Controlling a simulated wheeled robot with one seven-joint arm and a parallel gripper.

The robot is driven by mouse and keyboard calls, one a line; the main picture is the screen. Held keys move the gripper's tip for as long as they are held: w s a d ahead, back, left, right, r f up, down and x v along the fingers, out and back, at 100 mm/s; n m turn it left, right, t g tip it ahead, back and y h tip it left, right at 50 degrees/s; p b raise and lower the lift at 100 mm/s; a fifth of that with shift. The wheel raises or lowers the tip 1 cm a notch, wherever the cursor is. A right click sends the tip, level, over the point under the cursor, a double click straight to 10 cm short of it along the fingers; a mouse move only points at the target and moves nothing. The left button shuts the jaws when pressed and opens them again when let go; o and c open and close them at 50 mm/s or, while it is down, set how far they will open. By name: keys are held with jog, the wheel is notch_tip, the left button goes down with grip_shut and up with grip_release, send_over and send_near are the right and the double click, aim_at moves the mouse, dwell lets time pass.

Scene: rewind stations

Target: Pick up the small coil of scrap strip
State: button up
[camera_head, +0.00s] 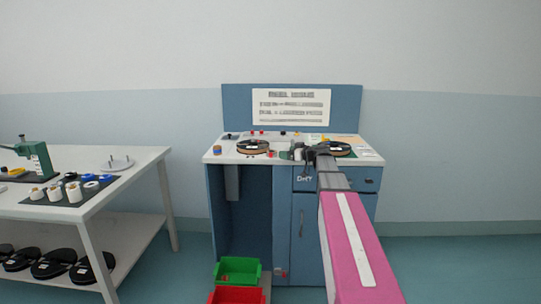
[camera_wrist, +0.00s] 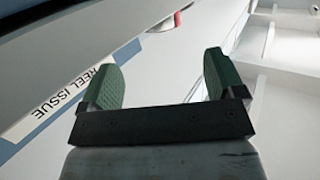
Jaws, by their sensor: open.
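I cannot pick out the small coil of scrap strip for certain in either view. My gripper (camera_head: 303,152) is over the top of the blue rewind station (camera_head: 290,215), between its two dark reels. In the wrist view my gripper (camera_wrist: 168,75) shows two green finger pads set wide apart, with nothing between them. The left reel (camera_head: 254,147) lies flat on the white top. The right reel (camera_head: 338,149) is partly hidden by my arm.
A green bin (camera_head: 238,270) and a red bin (camera_head: 236,296) are low in front of the station. A white table (camera_head: 130,170) with a green press (camera_head: 38,157) and spools is at left. A "REEL ISSUE" label (camera_wrist: 70,92) runs along an edge in the wrist view.

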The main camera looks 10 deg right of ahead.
aim_at(273, 152)
jog(key=x, duration=0.8)
jog(key=shift+w+a+f, duration=0.1)
jog(key=c, duration=1)
